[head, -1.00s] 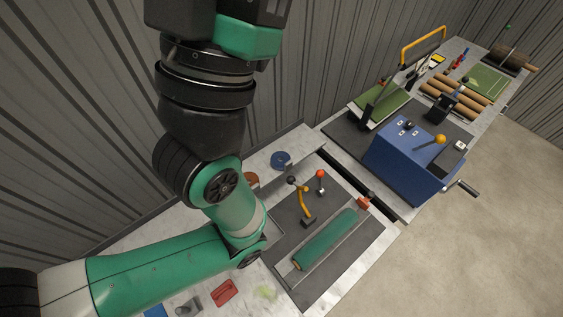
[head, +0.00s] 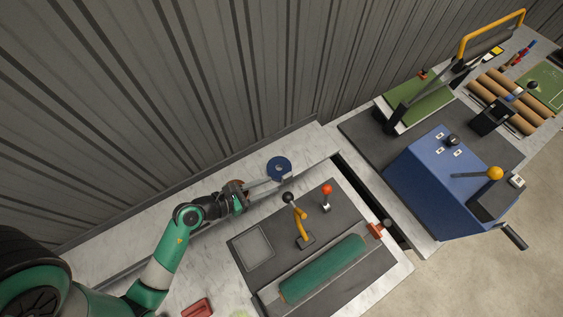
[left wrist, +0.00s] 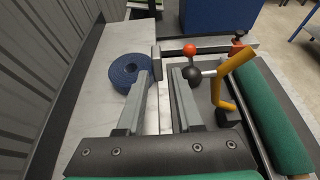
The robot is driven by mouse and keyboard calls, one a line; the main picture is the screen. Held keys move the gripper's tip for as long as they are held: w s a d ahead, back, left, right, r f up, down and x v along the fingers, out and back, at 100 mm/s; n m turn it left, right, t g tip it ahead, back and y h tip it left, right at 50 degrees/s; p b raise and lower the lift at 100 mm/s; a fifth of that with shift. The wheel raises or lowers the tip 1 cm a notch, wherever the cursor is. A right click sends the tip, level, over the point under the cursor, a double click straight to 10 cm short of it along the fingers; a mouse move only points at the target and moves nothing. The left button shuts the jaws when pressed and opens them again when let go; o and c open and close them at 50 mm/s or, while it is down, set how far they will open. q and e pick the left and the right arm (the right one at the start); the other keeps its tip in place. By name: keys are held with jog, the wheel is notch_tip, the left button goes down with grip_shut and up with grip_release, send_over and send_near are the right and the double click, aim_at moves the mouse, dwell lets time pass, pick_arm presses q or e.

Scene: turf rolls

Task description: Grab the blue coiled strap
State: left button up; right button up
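The blue coiled strap (head: 279,165) lies flat on the pale marble-look bench top, near the back wall. In the left wrist view the coil (left wrist: 127,71) is to the left of the fingers, and the left finger covers part of its right edge. My left gripper (head: 276,181) is just in front of the coil in the head view. I cannot tell whether the left finger touches the coil. My right gripper is not in view.
A dark plate with a yellow lever (head: 301,222), a red-knobbed lever (head: 327,194) and a green roller (head: 323,268) lies right of my left gripper. A brown coil (head: 237,184) is partly hidden behind the gripper. A blue machine (head: 435,178) stands further right.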

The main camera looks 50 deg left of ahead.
aim_at(282, 179)
pick_arm(q)
jog(key=shift+w+a, duration=0.15)
jog(key=shift+w, duration=0.2)
jog(key=x, duration=0.6)
jog(key=shift+r, duration=0.15)
jog(key=x, duration=0.5)
jog(key=shift+w+r+b, duration=0.15)
jog(key=shift+w+b, duration=0.1)
jog(key=shift+b, duration=0.15)
grip_shut()
